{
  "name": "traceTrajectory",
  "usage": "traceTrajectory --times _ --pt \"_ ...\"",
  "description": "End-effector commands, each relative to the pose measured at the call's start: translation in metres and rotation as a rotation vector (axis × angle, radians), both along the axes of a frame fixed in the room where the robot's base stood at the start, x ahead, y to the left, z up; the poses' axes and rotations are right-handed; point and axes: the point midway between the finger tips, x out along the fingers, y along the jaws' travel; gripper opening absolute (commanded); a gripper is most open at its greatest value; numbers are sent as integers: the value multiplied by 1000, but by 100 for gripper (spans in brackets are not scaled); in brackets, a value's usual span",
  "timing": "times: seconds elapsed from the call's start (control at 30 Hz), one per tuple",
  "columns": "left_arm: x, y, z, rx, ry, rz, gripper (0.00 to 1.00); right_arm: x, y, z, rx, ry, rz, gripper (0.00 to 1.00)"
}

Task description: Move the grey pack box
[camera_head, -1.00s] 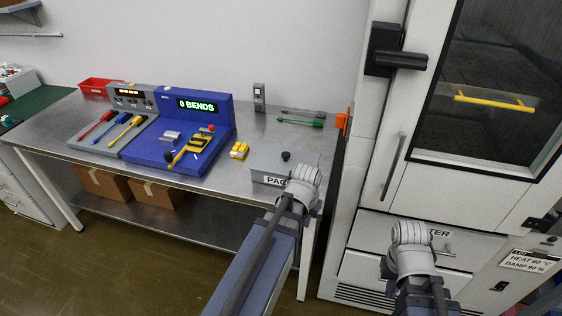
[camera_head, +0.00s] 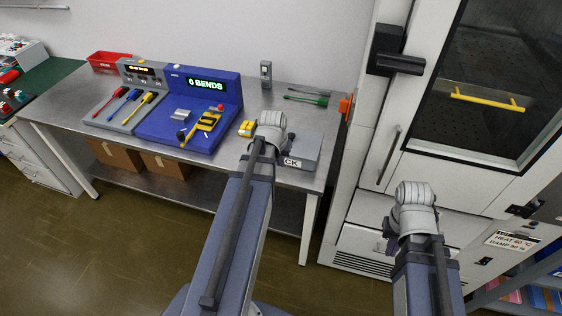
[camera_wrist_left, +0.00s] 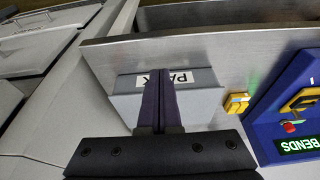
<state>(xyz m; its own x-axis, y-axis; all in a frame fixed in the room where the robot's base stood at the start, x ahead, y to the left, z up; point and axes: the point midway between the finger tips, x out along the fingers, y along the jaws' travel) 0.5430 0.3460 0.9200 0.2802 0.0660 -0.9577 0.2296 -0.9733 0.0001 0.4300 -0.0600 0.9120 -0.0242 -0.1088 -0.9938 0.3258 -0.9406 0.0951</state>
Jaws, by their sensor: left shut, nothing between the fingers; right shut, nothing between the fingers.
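The grey pack box (camera_head: 304,150) sits near the front right of the steel bench (camera_head: 262,185). My left arm hides its left part, so only the end of its label shows. In the left wrist view the box (camera_wrist_left: 205,106) lies beyond my left gripper (camera_wrist_left: 159,72), whose dark fingers are together and empty in front of its label. In the head view my left gripper (camera_head: 268,127) is over the box's left side. Whether it touches the box is unclear. My right gripper (camera_head: 414,203) is shut and empty in front of the white cabinet, apart from the box.
A blue station (camera_head: 190,112) reading "0 BENDS" and a yellow block (camera_head: 247,128) stand left of the box. Green-handled (camera_head: 308,99) tools lie behind it. A tall white cabinet (camera_head: 368,150) stands close right of the bench.

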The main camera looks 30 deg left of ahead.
Motion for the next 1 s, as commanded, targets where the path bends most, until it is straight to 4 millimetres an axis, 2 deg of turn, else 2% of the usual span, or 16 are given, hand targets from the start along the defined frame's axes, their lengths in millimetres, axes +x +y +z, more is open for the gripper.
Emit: traceTrajectory --times 0.03,0.67,0.7,0.8,1.0 --pt "2 0 -9 0 0 0 0 0 0 -9 0 0 0 0" --pt "27 6 -95 0 0 0 0 0 0 -95 0 0 0 0" --pt "39 9 -87 0 0 -1 0 0 0 -87 0 0 0 0" --pt "55 13 -86 0 0 0 0 0 0 -86 0 0 0 0" --pt "65 15 -86 0 0 0 0 0 0 -86 0 0 0 0"
